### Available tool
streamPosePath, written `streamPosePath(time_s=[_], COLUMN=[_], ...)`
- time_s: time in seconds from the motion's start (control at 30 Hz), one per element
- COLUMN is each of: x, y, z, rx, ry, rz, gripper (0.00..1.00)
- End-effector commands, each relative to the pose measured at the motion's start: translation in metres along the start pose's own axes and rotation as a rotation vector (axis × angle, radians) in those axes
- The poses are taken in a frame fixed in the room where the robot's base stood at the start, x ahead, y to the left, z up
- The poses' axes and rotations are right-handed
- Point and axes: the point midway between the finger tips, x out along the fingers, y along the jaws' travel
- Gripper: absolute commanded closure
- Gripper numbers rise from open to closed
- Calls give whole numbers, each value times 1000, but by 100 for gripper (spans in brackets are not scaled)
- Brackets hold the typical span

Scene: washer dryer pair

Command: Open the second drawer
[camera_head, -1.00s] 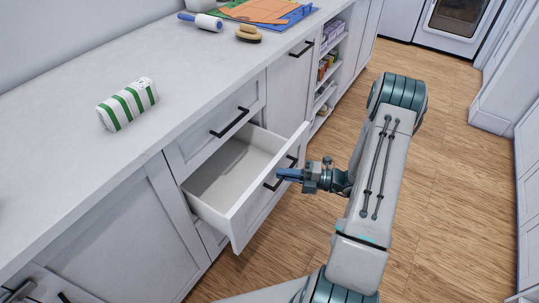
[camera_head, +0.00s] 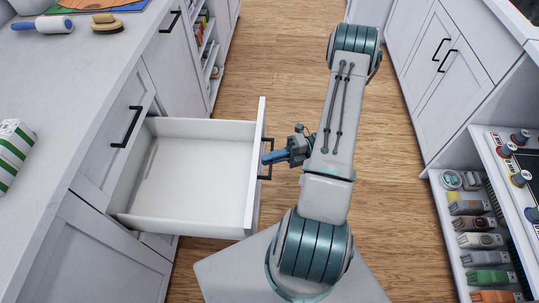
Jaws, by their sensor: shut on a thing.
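The second drawer (camera_head: 196,129) stands pulled far out from the white cabinet, below the shut top drawer (camera_head: 119,150). Its inside is white and looks empty. A black bar handle (camera_head: 265,172) is on its front panel. My gripper (camera_head: 269,158) is at this handle, its blue fingers closed on the bar. The fingertips are partly hidden by the drawer's front edge.
An open shelf unit (camera_head: 455,185) with several items stands on the right. Wooden floor (camera_head: 390,190) lies between.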

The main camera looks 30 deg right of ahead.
Motion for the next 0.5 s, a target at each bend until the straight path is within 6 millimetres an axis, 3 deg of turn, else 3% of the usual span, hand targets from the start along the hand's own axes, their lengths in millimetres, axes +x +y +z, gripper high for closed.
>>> streamPosePath(time_s=[0.23,0.33,0.5], x=[-1,-1,-1], y=[0,0,0], z=[-1,-1,0], rx=[1,1,0], ry=[-1,-2,-3], rz=[0,0,0], gripper=[100,69,69])
